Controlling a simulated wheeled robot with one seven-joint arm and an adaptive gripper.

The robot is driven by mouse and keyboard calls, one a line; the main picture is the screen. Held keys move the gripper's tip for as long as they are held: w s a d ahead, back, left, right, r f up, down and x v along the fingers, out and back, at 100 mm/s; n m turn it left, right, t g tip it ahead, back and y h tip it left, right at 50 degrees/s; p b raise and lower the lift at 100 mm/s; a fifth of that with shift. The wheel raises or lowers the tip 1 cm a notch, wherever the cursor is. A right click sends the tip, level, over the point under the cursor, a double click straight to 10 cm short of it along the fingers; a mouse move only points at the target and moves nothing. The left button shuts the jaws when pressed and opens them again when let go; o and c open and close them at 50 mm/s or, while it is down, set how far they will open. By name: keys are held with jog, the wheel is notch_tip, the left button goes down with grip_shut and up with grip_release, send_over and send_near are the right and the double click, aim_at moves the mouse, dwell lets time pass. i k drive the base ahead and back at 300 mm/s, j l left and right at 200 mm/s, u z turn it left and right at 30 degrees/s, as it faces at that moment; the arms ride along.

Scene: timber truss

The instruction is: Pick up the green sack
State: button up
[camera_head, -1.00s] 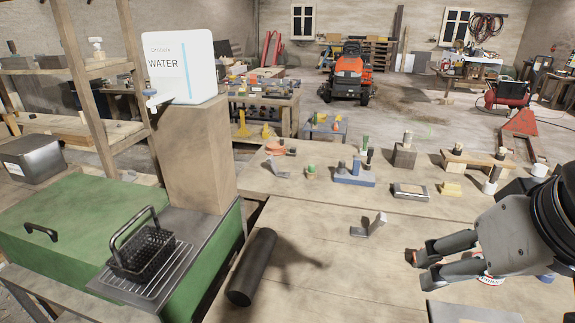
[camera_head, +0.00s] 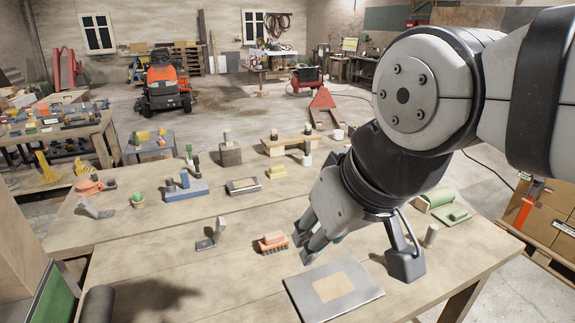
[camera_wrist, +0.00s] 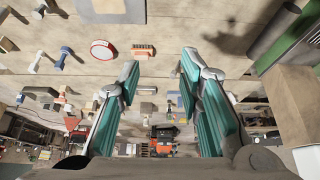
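No object is clearly recognisable as a green sack. A small rounded green thing (camera_head: 137,200) with a tan lower part stands at the left of the far table, too small to identify. A larger green rounded item (camera_head: 434,198) lies at the right side of the table, with a flat green block (camera_head: 457,214) beside it; I cannot tell whether it is a sack. My gripper (camera_head: 314,243) hangs over the near table by a red-topped brush (camera_head: 273,242). In the wrist view my gripper (camera_wrist: 160,92) has its teal-padded fingers apart, with nothing held between them.
A grey plate with a tan patch (camera_head: 333,288) and a dark grey weight-like object (camera_head: 405,263) lie near my arm. A metal bracket (camera_head: 211,235), blue block (camera_head: 182,188) and flat tin (camera_head: 243,186) stand further left. The near table's left-middle is mostly clear.

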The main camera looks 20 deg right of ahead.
aim_at(452, 216)
jog(key=k+l+z, duration=0.1)
jog(key=z, duration=1.5)
jog(key=i+l+u, duration=0.3)
jog(key=l, duration=0.35)
jog(key=i+l+u, duration=0.15)
jog(key=l, duration=0.2)
jog(key=i+l+u, duration=0.15)
jog(key=l, duration=0.2)
jog(key=i+l+u, duration=0.15)
jog(key=l, duration=0.2)
jog(key=i+l+u, duration=0.15)
jog(key=l, duration=0.25)
jog(key=k, duration=0.05)
